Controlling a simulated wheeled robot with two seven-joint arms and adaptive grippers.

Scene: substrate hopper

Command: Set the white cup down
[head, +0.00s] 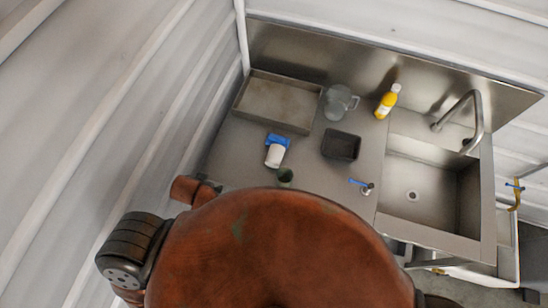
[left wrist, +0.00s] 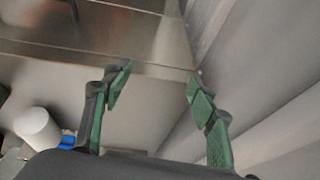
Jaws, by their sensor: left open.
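The white cup (head: 275,156) is on the steel counter (head: 225,150), in front of a blue object (head: 279,140). In the left wrist view the white cup (left wrist: 37,127) shows at the lower left, with the blue object (left wrist: 67,142) beside it. My left gripper (left wrist: 158,78) is open, with nothing between its green-padded fingers. The cup is outside the fingers and apart from them. In the head view my brown arm covers the foreground, and I cannot make out the left gripper there. My right gripper is not in view.
A shallow metal tray (head: 243,101) lies behind the cup. A clear jug (head: 338,103), a yellow bottle (head: 386,103) and a black container (head: 341,145) stand to the right. A dark green object (head: 285,176) is partly hidden by my arm. The sink (head: 425,185) is further right.

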